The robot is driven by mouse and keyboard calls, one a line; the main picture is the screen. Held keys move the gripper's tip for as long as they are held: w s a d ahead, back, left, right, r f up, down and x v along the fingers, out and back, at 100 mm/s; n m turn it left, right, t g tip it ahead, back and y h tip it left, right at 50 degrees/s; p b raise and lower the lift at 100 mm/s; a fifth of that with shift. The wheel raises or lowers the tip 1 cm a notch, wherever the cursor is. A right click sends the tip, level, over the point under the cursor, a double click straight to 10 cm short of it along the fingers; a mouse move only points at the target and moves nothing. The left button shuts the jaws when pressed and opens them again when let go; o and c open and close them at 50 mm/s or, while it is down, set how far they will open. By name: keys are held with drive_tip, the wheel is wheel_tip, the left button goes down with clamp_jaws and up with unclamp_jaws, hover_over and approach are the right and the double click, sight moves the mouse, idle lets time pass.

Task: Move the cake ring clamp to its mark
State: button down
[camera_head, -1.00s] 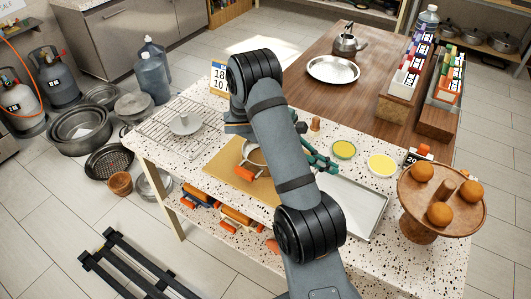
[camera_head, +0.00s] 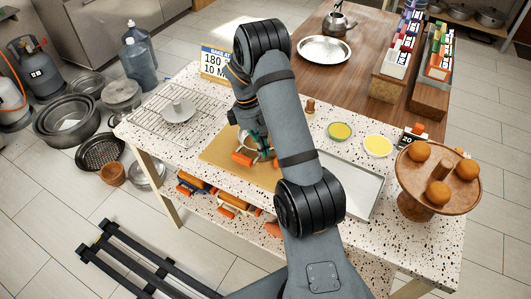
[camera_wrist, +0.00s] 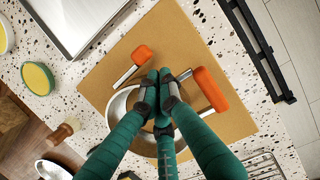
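The cake ring clamp is a pale metal ring (camera_wrist: 117,104) with two orange handles, seen in the wrist view. One handle (camera_wrist: 142,55) is at the upper left of the fingers, the other (camera_wrist: 211,88) to their right. In the head view an orange handle (camera_head: 243,159) shows on the tan board. My gripper (camera_wrist: 161,77) has green fingers with dark tips. The tips are closed together on the clamp's rim between the handles; the exact contact is hidden. The clamp rests on or just over the tan board (camera_wrist: 190,38). My arm hides part of it in the head view.
A grey tray (camera_head: 352,187) lies right of the board. Yellow-filled dishes (camera_head: 339,131) and a cake stand with orange balls (camera_head: 422,185) are further right. A wire rack (camera_head: 150,105) with a pale piece and a price sign (camera_head: 215,65) stand left and behind.

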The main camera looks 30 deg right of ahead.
drive_tip(key=shift+x, duration=1.3)
drive_tip(key=shift+s+a, duration=0.1)
